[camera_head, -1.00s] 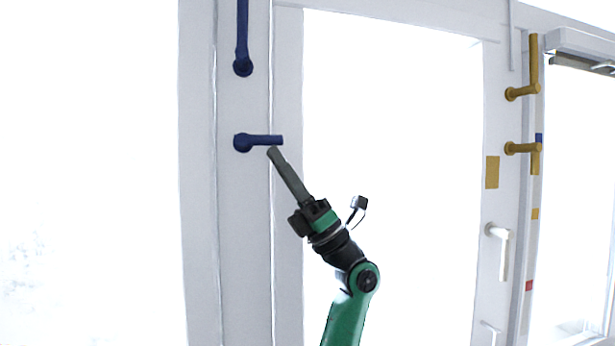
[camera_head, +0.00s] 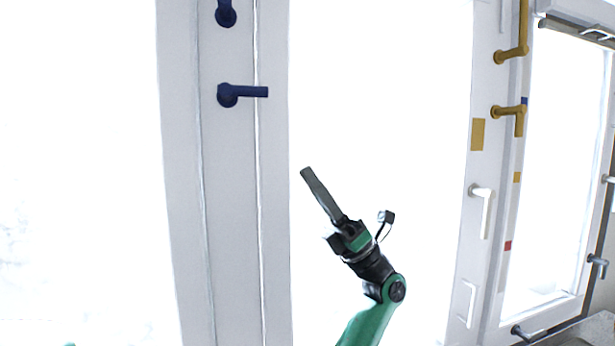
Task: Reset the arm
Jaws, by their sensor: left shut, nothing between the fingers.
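A second blue handle (camera_head: 226,14) is cut off at the top. Yellow handles (camera_head: 512,112) and a white handle (camera_head: 482,206) are on the right-hand frame (camera_head: 478,165). An open-looking window with grey handles stands at far right. The space around the gripper looks clear.

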